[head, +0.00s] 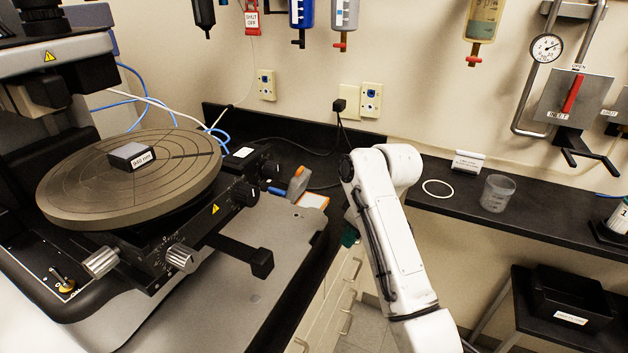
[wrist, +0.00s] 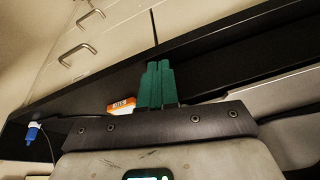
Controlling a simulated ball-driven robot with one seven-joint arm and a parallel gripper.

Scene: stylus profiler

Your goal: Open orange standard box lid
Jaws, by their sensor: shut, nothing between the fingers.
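A small orange box (head: 312,201) with a pale label lies on the black bench, right of the profiler stage. A grey upright piece with an orange patch (head: 298,182) stands right behind it; I cannot tell whether this is its lid. In the wrist view, the orange box (wrist: 121,106) shows its barcode label just left of my fingers, partly hidden by the gripper body. My gripper (wrist: 160,66) has teal fingers pressed together with nothing between them. In the head view, my gripper (head: 349,237) is mostly hidden behind my white arm, to the right of and below the box.
The profiler's round stage (head: 70,205) carries a small grey block (head: 131,156). A black knob arm (head: 240,256) juts out near the box. Black cables cross the bench behind. A clear beaker (head: 497,193) and a white ring (head: 437,188) sit on the right bench.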

